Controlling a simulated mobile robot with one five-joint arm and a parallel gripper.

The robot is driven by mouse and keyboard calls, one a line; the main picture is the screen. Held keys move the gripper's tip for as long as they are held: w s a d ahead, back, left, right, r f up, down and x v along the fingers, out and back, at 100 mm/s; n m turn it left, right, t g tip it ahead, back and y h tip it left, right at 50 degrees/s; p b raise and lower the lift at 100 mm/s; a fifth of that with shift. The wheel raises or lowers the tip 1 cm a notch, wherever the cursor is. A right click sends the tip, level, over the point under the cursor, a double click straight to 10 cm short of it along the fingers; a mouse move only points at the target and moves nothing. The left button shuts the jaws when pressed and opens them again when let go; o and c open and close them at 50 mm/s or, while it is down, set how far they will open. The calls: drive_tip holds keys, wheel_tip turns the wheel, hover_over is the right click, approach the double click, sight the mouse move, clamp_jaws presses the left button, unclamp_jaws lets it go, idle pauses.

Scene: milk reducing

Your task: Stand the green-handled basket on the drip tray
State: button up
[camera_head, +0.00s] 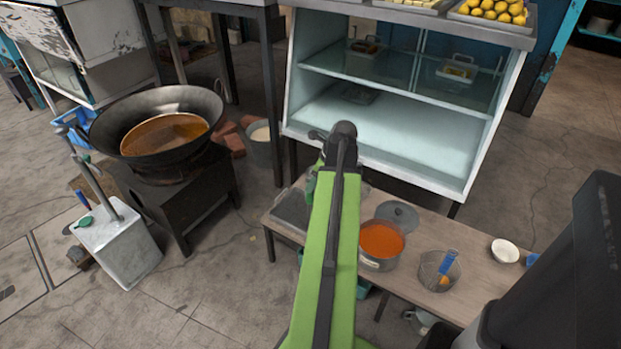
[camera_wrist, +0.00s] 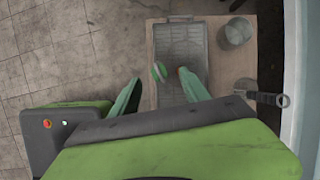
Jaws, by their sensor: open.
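The drip tray (camera_wrist: 171,42) is a long grey ridged tray lying on the wooden table; in the head view the tray (camera_head: 293,209) is at the table's left end, partly hidden by my arm. My gripper (camera_wrist: 159,77) is open above the tray's near left part, its two green fingers well apart. No basket mesh is clear there. In the head view my gripper is mostly hidden behind my green arm.
A metal pot (camera_wrist: 237,32) and a dark-handled utensil (camera_wrist: 262,97) lie right of the tray. An orange-filled pot (camera_head: 381,242), a blue-handled basket (camera_head: 438,271) and a white bowl (camera_head: 505,250) stand farther right. A glass cabinet (camera_head: 400,110) borders the table behind; a wok (camera_head: 160,120) stands left.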

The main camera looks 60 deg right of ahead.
drive_tip(key=p+v, duration=0.9)
drive_tip(key=v, duration=0.2)
drive_tip(key=shift+r, duration=0.35)
drive_tip(key=shift+s, duration=0.1)
